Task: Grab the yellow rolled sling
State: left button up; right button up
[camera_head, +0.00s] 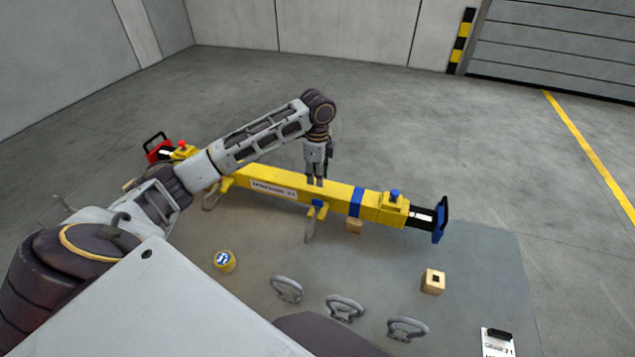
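The yellow rolled sling (224,261) looks to be the small round yellow roll with a blue and white face, lying on the grey mat left of centre. My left gripper (316,182) points down at the yellow spreader beam (336,193), well up and to the right of the roll and apart from it. Its fingertips overlap the beam in the picture; whether they touch it I cannot tell. The fingers look close together, too small to tell whether open or shut. Nothing is seen held. My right gripper is not in view.
Several grey shackle-like rings (345,308) lie on the mat (465,265) right of the roll. A wooden block (433,281) and a white labelled item (497,342) lie further right. The beam has a blue end (440,220) and a red end (157,148). Mat around the roll is clear.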

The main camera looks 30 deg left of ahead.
aim_at(224, 261)
jog(key=k, duration=2)
